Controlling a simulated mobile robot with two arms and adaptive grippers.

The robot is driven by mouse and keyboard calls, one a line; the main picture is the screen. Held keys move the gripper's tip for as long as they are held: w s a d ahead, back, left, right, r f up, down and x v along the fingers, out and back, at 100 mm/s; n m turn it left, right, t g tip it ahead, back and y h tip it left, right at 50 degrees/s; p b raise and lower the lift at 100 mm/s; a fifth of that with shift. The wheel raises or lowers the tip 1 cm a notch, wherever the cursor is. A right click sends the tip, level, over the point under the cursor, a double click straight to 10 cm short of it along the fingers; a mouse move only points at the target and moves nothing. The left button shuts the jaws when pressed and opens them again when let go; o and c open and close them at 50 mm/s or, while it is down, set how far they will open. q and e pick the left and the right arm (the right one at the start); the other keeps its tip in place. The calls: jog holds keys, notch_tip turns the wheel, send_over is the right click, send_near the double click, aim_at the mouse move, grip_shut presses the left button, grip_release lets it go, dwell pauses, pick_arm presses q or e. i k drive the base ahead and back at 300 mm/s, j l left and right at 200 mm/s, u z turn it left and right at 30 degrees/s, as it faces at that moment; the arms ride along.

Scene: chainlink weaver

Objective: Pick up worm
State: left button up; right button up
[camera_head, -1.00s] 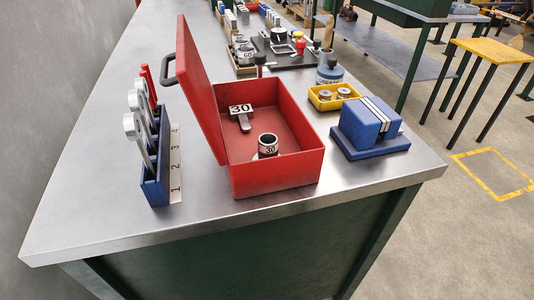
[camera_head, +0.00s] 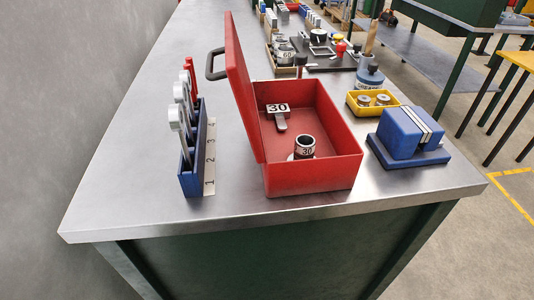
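I cannot make out anything that is clearly a worm. An open red box (camera_head: 315,174) stands near the table's front edge, its lid (camera_head: 240,90) raised on the left. Inside it lie a part with a tag marked 30 (camera_head: 278,109) and a dark ring-like cylinder marked 30 (camera_head: 305,147). A yellow tray (camera_head: 356,108) to the right of the box holds two round metal parts (camera_head: 373,99). Neither of my grippers is in view.
A blue rack (camera_head: 190,180) with several upright round-headed tools and a number strip stands left of the box. A blue block (camera_head: 405,133) on a base sits at right. Tools and a black board (camera_head: 322,60) fill the back. The table's left side (camera_head: 120,180) is bare.

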aim_at(304, 153)
jog(key=k+l+u, duration=0.2)
jog(key=u, duration=0.2)
jog(key=k+l+u, duration=0.1)
jog(key=k+u, duration=0.15)
jog(key=u, duration=0.15)
jog(key=k+u, duration=0.25)
jog(key=u, duration=0.15)
jog(key=k, duration=0.15)
